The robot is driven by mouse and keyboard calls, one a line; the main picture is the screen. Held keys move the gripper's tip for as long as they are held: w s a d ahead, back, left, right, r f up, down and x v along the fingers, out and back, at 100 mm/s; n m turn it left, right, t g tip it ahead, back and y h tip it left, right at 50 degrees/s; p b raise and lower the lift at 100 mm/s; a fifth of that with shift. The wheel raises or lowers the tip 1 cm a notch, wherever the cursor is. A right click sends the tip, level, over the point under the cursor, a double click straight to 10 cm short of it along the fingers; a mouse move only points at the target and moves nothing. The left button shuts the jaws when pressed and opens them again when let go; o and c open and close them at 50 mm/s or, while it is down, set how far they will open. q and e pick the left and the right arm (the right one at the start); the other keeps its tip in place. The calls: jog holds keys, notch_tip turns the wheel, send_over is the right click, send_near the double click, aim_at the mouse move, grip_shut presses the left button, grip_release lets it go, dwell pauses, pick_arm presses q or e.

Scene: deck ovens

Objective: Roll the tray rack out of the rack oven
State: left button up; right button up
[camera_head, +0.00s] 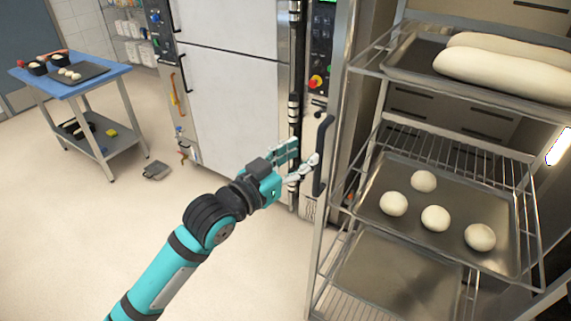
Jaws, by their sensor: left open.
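The tray rack (322,240) is a silver wire-shelved frame at the right. Its upper tray (412,62) holds large pale loaves (500,72). The middle tray (380,215) holds several dough balls (435,218), and a lower tray (395,275) looks empty. The rack stands at the open rack oven (345,110), whose dark slotted inner wall shows behind it. My left gripper (298,158) is teal, open and empty. It is left of the rack, beside a dark vertical handle (322,155); I cannot tell whether they touch. My right gripper is out of view.
A closed white oven or cabinet (232,105) stands behind my left arm. A blue-topped cart (75,83) with a dark tray stands at the far left. A small grey object (156,171) lies on the floor. The floor at left is mostly clear.

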pick_arm(q)
jog(key=shift+v, duration=2.2)
